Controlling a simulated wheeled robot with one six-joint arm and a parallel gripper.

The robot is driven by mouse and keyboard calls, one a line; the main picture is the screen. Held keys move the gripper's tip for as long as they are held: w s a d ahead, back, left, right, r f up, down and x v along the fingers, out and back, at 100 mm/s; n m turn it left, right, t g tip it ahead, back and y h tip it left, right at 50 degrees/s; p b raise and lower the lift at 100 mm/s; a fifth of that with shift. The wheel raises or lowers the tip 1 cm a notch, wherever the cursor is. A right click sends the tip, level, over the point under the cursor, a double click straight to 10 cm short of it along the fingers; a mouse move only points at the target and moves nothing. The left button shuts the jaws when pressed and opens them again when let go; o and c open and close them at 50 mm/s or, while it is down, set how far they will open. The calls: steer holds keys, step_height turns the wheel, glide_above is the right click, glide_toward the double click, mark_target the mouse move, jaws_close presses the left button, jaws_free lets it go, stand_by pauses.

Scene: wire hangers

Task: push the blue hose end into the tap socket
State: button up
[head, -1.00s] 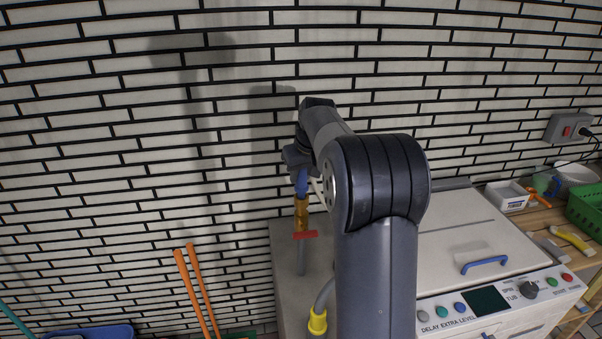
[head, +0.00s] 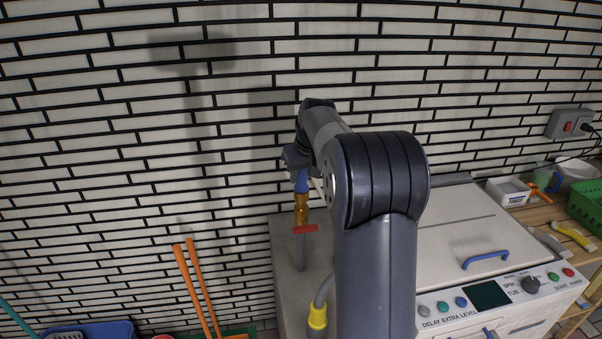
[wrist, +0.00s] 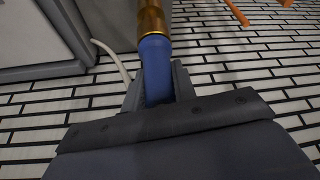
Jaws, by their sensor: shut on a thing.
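The blue hose end (head: 301,182) is held by my gripper (head: 298,170), which is shut on it. In the wrist view the blue hose end (wrist: 156,66) sits between the two fingers of my gripper (wrist: 158,88). Its far end meets the brass tap socket (wrist: 152,20). In the head view the brass socket (head: 301,212) is right below the hose end, above a red tap handle (head: 305,229) on a grey pipe. The two look in line and touching. How deep the hose end sits inside cannot be told.
A white washing machine (head: 460,230) stands at the right, partly behind my arm. A hose with a yellow fitting (head: 317,316) hangs near its left side. Orange handles (head: 196,285) lean at the lower left. The tiled wall is close behind.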

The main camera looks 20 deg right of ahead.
steer(key=shift+f, duration=0.15)
steer(key=o, duration=1.1)
steer(key=b+v, duration=0.1)
steer(key=v, duration=1)
steer(key=shift+w, duration=0.1)
